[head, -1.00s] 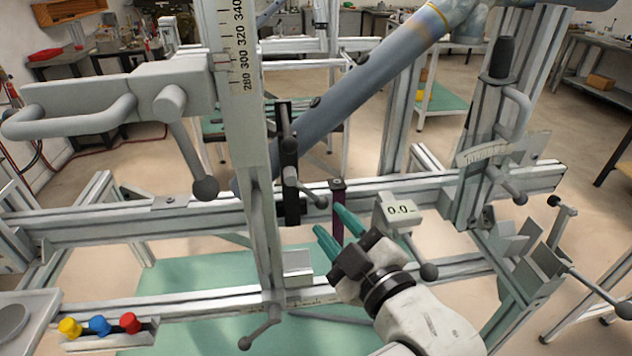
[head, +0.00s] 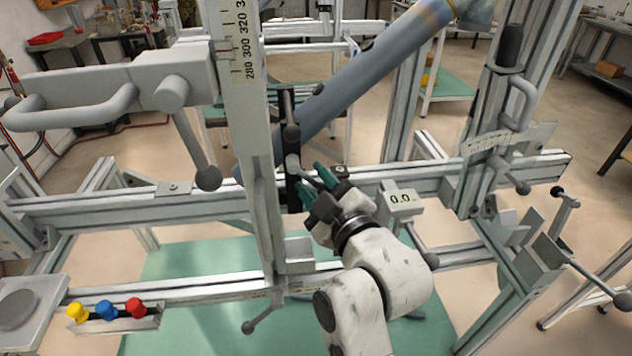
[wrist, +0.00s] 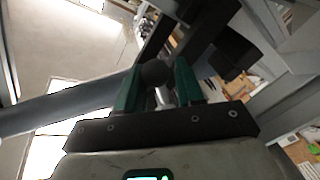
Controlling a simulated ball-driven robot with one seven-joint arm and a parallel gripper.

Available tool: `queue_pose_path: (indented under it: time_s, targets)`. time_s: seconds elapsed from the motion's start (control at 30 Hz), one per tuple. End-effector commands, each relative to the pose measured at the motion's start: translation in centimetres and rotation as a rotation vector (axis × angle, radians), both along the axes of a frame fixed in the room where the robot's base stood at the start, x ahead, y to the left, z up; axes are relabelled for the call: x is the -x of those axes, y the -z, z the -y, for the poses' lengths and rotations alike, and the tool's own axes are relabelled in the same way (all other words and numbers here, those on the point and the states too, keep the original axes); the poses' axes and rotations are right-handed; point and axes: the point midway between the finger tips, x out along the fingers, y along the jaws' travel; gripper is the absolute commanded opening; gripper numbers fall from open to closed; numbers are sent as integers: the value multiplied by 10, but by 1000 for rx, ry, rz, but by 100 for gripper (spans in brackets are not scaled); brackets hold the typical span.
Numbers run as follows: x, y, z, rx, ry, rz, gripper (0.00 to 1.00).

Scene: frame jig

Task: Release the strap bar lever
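The strap bar (head: 287,130) is a dark upright bar just right of the scaled post in the head view. Its lever (head: 293,163) sticks out toward my gripper, and its outer end is partly hidden by the fingers. My gripper (head: 313,182) has green fingers and is at that lever end. In the wrist view a dark ball knob (wrist: 157,73) shows between the two green fingers (wrist: 159,88), with a pale rod below it. The fingers are apart, with the knob near their tips; I cannot tell whether either finger touches it.
The scaled post (head: 245,110) stands close left of my gripper, with a ball-ended lever (head: 208,178) on its clamp. A thick grey-blue tube (head: 365,75) slants above. Coloured knobs (head: 107,311) are at lower left.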

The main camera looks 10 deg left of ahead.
Motion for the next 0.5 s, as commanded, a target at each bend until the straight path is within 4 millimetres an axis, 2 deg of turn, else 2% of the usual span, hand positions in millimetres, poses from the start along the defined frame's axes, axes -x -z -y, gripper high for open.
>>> queue_pose_path:
  time_s: [0.07, 0.43, 0.5]
  targets:
    - [0, 0, 0, 0, 0, 0, 35]
    - [0, 0, 0, 1, 0, -1, 0]
    - [0, 0, 0, 1, 0, -1, 0]
